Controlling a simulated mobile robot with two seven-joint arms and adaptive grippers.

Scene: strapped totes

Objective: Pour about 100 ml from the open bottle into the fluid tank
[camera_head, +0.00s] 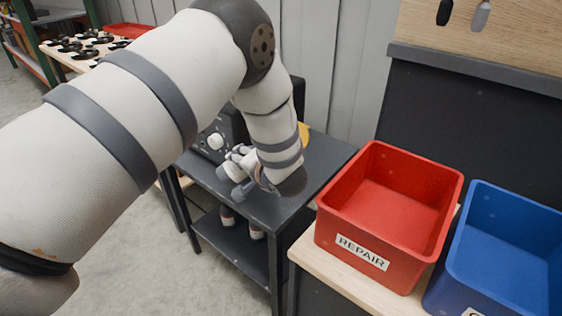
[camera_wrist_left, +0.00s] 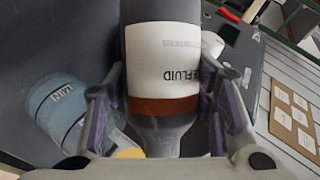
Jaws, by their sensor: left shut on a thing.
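In the left wrist view a grey bottle (camera_wrist_left: 165,58) with a white label reading "FLUID" and a brown band lies between the fingers of my left gripper (camera_wrist_left: 168,112), which is shut on it. The label appears upside down, and the narrowing neck points to the bottom of the picture. The bottle's mouth is hidden. A blue-grey cylindrical container (camera_wrist_left: 58,108) with a partly readable label is left of the gripper. I cannot tell whether it is the fluid tank. In the head view my left gripper (camera_head: 240,165) is over a dark cart, mostly hidden by my arm. My right gripper is not in view.
The cart (camera_head: 325,158) carries a dark unit (camera_head: 213,130) with a white knob. Bottles (camera_head: 228,215) stand on its lower shelf. A red REPAIR tote (camera_head: 347,232) and a blue tote (camera_head: 470,225) stand at the right on a wooden bench. A wall stands close behind the cart.

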